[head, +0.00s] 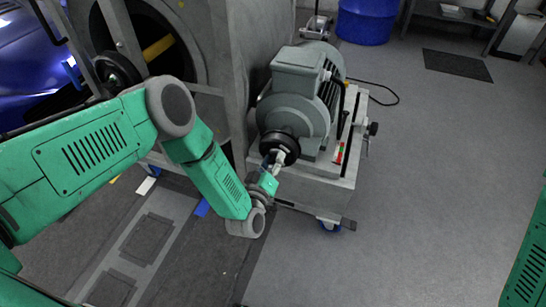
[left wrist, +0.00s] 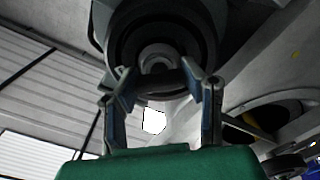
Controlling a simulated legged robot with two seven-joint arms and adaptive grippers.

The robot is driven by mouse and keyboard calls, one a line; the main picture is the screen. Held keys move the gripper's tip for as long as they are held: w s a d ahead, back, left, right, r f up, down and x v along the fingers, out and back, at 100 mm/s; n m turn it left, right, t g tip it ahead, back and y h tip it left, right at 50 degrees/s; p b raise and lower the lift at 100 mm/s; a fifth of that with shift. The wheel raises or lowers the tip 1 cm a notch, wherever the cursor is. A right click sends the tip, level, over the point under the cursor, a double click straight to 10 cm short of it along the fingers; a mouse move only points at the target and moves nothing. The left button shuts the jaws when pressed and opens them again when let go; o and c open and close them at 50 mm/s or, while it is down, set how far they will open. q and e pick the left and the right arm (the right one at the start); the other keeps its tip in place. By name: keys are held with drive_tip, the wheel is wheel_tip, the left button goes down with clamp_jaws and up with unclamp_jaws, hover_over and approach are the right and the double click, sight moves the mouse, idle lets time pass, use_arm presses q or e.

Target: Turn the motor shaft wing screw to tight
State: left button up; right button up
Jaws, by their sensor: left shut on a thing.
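The grey electric motor (head: 302,88) sits on a wheeled cart, with a round black hub (head: 281,146) on its shaft end facing me. My left gripper (head: 274,160) reaches that hub from below. In the left wrist view, the fingers of my left gripper (left wrist: 170,88) stand apart on either side of a dark crosswise piece, which looks like the wing screw (left wrist: 171,78). They are shut on it, in front of the round hub (left wrist: 155,48). In the head view the gripper and hub hide the screw. My right gripper is out of view.
The motor's cart (head: 310,180) has a small red and green control (head: 340,153) on top. A large grey machine housing (head: 262,40) stands left of the motor. A blue drum (head: 365,22) and a dark mat (head: 457,66) are farther back. The floor at right is open.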

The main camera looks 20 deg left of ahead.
use_arm(q)
drive_tip(key=m, duration=0.2)
drive_tip(key=m+p, duration=0.1)
drive_tip(key=shift+s+d+f+m, duration=0.25)
drive_tip(key=shift+d+f+m, duration=0.05)
drive_tip(key=shift+m, duration=0.1)
drive_tip(key=shift+a+f+m+p, duration=0.1)
drive_tip(key=shift+m+p, duration=0.2)
drive_tip(key=shift+m, duration=2)
drive_tip(key=o, duration=1.2)
drive_tip(key=shift+w, duration=0.15)
drive_tip(key=shift+a, duration=0.1)
drive_tip(key=shift+r, duration=0.2)
drive_tip(key=s, duration=1.2)
drive_tip(key=shift+a+f, duration=0.1)
drive_tip(key=shift+a, duration=0.05)
